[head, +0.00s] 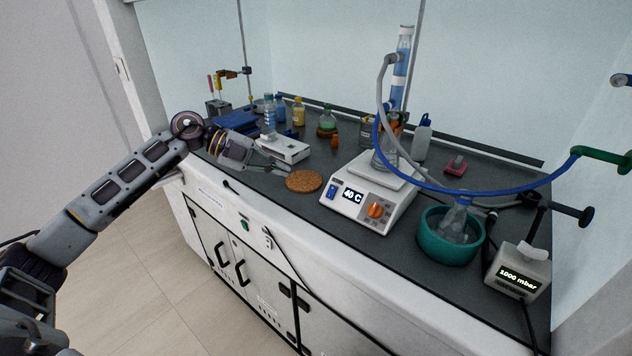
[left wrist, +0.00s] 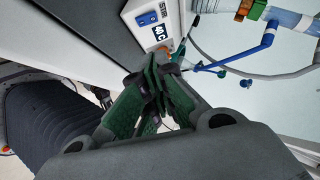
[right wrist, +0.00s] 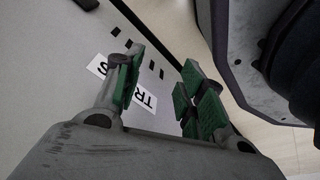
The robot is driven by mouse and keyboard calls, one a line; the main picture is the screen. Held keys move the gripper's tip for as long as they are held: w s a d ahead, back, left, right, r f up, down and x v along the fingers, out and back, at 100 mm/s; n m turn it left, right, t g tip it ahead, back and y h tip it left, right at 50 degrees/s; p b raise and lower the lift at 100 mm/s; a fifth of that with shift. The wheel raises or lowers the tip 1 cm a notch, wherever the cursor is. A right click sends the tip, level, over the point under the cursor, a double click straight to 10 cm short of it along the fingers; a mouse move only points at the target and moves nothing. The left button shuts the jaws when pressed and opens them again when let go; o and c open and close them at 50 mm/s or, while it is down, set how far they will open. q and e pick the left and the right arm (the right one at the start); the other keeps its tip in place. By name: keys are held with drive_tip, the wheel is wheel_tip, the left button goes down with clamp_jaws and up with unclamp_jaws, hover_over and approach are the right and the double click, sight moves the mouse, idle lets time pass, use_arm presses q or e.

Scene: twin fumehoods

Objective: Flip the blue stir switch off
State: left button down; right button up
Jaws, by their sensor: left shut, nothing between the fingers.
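The blue stir switch (head: 332,190) is on the front left of the white hotplate stirrer (head: 349,213), beside a display reading 40 C and an orange knob (head: 376,210). The switch also shows at the top of the left wrist view (left wrist: 147,18); whether it is on or off is too small to tell. My left gripper (head: 283,169) is shut and empty, left of the switch and apart from it, near the cork mat. Its closed fingers also show in the left wrist view (left wrist: 153,78). My right gripper (right wrist: 162,78) is open and empty, in front of a pale labelled surface.
A cork mat (head: 304,181) lies left of the stirrer. A white box-shaped device (head: 285,150) is behind my left gripper. A flask stands on the stirrer, with a blue hose (head: 470,190) arching right. A teal bowl (head: 447,247) and pressure gauge (head: 517,272) stand right.

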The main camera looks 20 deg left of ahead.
use_arm(q)
drive_tip(key=shift+d, duration=0.1)
hover_over(331, 192)
drive_tip(key=s+a, duration=0.2)
drive_tip(key=s, duration=0.2)
drive_tip(key=f, duration=0.5)
drive_tip(key=shift+w+a, duration=0.15)
drive_tip(key=shift+a, duration=0.05)
drive_tip(key=shift+w+d+f+b, duration=0.25)
drive_tip(key=shift+w+f+b, duration=0.05)
drive_tip(key=shift+w+f, duration=0.4)
drive_tip(key=shift+w+d+f, duration=0.1)
drive_tip(key=shift+w+f, duration=0.1)
drive_tip(key=shift+w, duration=0.05)
use_arm(e)
drive_tip(key=shift+w+a+r, duration=0.4)
drive_tip(key=shift+w+r, duration=0.05)
drive_tip(key=shift+r, duration=0.3)
drive_tip(key=shift+s, duration=0.1)
